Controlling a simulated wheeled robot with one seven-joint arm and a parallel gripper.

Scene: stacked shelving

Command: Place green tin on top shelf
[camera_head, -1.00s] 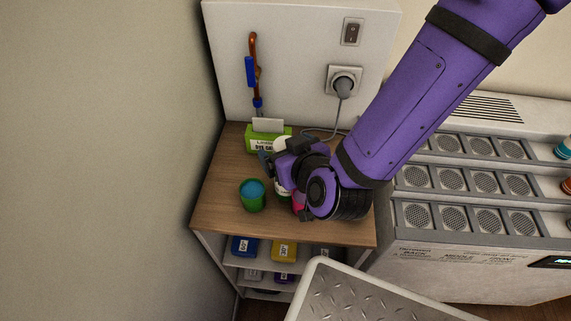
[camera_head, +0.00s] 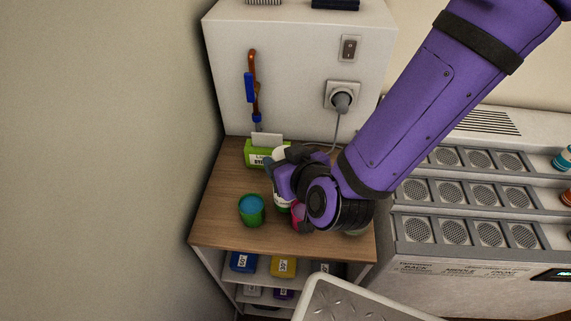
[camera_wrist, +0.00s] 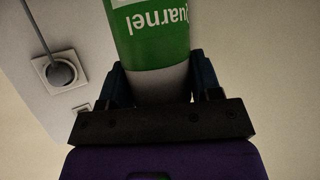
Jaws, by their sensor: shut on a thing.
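My gripper (camera_wrist: 160,88) is shut on a cylinder with a green label and pale band (camera_wrist: 158,35), its lettering upside down in the wrist view. In the head view my gripper (camera_head: 286,172) is over the wooden worktop, hiding most of the held cylinder; a white part and a little green show beside the fingers. I cannot tell whether its base touches the wood. A green can with a blue top (camera_head: 251,210) stands upright on the worktop, left of my gripper and apart from it. The wooden worktop (camera_head: 222,226) has lower shelves under it.
A green box (camera_head: 264,154) stands behind my gripper. A pink thing (camera_head: 297,215) is partly hidden under my wrist. The white panel behind holds a plug (camera_head: 341,102) with a cable and a hanging tool (camera_head: 253,88). Coloured bins, including a yellow one (camera_head: 283,265), fill the shelves below.

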